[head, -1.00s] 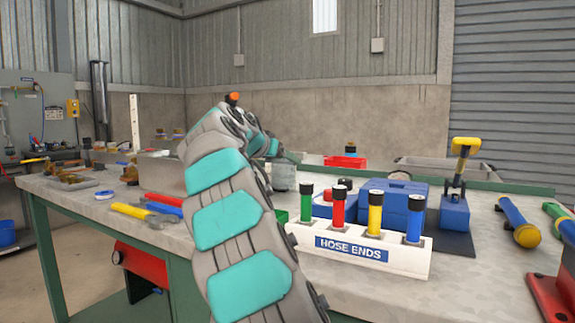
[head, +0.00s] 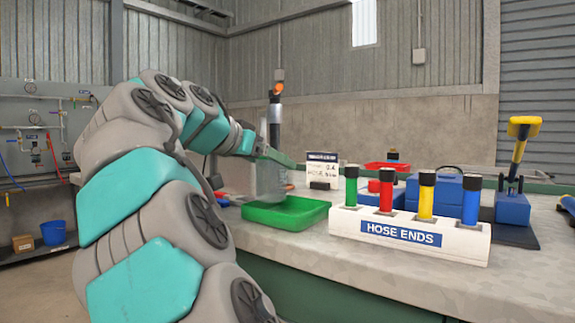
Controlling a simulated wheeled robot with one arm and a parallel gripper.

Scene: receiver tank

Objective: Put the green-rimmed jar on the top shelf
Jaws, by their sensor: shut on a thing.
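My gripper (head: 268,154) is at the end of my arm, near the middle of the head view, partly hidden by my wrist. It is shut on a pale grey, see-through jar (head: 271,182) that hangs upright below it. A green edge shows at the jar's top, but I cannot tell rim from finger there. The jar's lower end overlaps the back left of a green tray (head: 312,216) in the picture. I cannot tell whether it touches the tray. No shelf that is clearly the top shelf shows.
A white "HOSE ENDS" rack (head: 462,244) with coloured tubes stands right of the tray. Behind are a small label card (head: 322,168), a red tray (head: 384,166) and a blue case (head: 440,190). The bench's (head: 340,278) front strip is clear. A blue bucket (head: 53,232) stands far left.

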